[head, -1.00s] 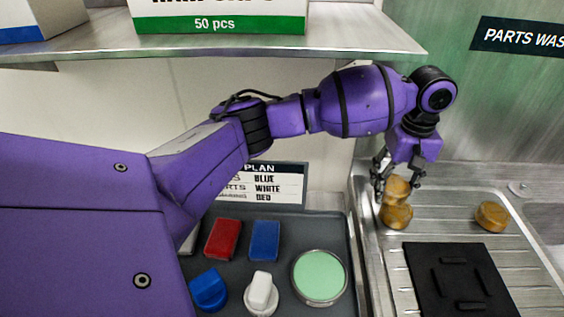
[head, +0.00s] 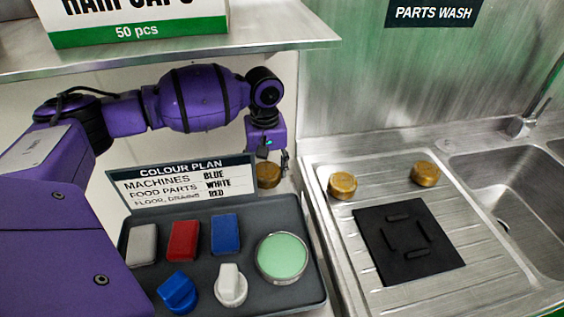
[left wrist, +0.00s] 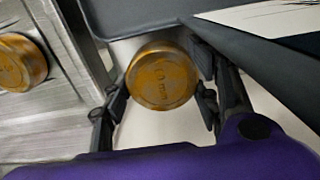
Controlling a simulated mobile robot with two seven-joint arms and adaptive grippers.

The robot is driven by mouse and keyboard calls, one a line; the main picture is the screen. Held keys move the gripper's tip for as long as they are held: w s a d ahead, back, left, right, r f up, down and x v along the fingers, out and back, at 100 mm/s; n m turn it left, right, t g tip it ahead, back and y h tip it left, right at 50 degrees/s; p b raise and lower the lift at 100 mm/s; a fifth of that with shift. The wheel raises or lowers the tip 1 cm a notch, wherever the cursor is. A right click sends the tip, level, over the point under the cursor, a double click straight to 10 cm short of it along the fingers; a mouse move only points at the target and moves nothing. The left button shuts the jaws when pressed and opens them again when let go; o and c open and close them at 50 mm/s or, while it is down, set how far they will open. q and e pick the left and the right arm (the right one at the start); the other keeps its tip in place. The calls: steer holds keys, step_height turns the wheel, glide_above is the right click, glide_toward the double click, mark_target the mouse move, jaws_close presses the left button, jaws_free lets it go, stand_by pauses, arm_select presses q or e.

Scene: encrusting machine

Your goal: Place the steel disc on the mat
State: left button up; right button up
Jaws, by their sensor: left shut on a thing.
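My left gripper (head: 268,158) is shut on a brass-coloured disc (head: 269,175) and holds it in the air near the right end of the colour plan card. In the left wrist view the held disc (left wrist: 161,78) sits between the two fingers, with faint lettering on its face. Two similar brass-coloured discs, a left one (head: 343,186) and a right one (head: 425,173), rest on the drainboard behind the mat. The black mat (head: 385,253) lies on the drainboard, bare apart from its raised bars. No silver-coloured disc shows. My right gripper is not in view.
A grey tray (head: 204,295) holds white, red and blue blocks, blue and white knobbed pieces and a round green-topped tin (head: 282,257). The colour plan card (head: 182,184) stands behind it. A shelf (head: 200,52) hangs above my arm. A sink basin (head: 515,190) lies right of the drainboard (head: 330,230).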

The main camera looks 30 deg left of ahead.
arm_select(q)
steer(key=shift+f+b, duration=0.3)
steer(key=shift+f, duration=3.3)
steer(key=shift+f, duration=0.15)
steer(key=o, duration=1.5)
